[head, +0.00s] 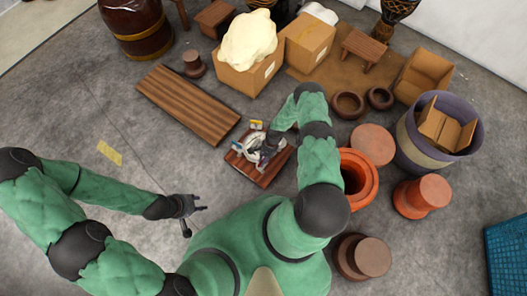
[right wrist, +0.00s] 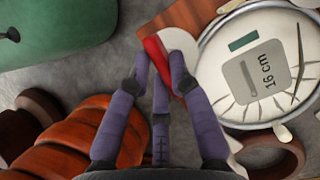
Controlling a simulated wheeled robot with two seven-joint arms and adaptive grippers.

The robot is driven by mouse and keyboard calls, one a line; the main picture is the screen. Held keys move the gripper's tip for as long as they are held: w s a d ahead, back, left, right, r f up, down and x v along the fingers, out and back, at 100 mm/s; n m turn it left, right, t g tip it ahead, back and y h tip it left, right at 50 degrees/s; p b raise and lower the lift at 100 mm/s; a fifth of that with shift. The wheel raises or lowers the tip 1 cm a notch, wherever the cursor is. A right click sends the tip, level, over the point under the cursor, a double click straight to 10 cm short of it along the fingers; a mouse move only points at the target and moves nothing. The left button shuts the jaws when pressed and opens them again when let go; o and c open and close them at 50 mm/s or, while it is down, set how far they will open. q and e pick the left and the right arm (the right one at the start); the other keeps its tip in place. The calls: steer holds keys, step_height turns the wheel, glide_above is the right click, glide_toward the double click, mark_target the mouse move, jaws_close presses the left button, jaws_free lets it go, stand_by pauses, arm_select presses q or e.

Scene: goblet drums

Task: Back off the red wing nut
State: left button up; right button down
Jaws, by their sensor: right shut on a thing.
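The red wing nut (right wrist: 155,50) is an elongated red piece in the right wrist view, beside a pale round disc (right wrist: 182,45). My right gripper (right wrist: 160,78) has its purple fingers closed around the red piece, which they partly cover. Next to it is a goblet drum's white head (right wrist: 296,52) with a "16 cm" label. In the head view the drum (head: 252,142) is on a small wooden stool (head: 268,176), and my right gripper (head: 271,141) is at it; the wing nut is too small to make out there. My left gripper (head: 194,206) is open and empty above the floor.
An orange pot (head: 368,190) stands close right of my right arm. Round clay pieces (head: 422,195) stand further right. A slatted wooden board (head: 188,104) lies to the left. Cardboard boxes (head: 307,42) stand behind. The floor at left is mostly clear.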

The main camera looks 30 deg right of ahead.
steer(key=shift+n, duration=0.4)
steer(key=n+g, duration=0.1)
steer(key=n, duration=0.2)
steer(key=n+g+h, duration=0.1)
steer(key=n, duration=0.1)
steer(key=shift+w+n, duration=0.2)
steer(key=shift+n, duration=0.2)
steer(key=n+h, duration=0.1)
steer(key=n, duration=0.2)
steer(key=n+g+h, duration=0.1)
steer(key=n, duration=0.2)
steer(key=shift+w+a+h, duration=0.15)
steer(key=shift+h, duration=0.25)
steer(key=n+h, duration=0.1)
steer(key=n, duration=0.2)
steer(key=n+h, duration=0.1)
steer(key=n, duration=0.2)
steer(key=shift+a+n, duration=0.1)
steer(key=shift+n, duration=0.2)
steer(key=n+t+h, duration=0.1)
steer(key=n, duration=0.2)
steer(key=n+t+h, duration=0.1)
steer(key=n, duration=0.2)
steer(key=shift+a+n, duration=0.15)
steer(key=shift+n, duration=0.15)
steer(key=c, duration=1.1)
jaws_free()
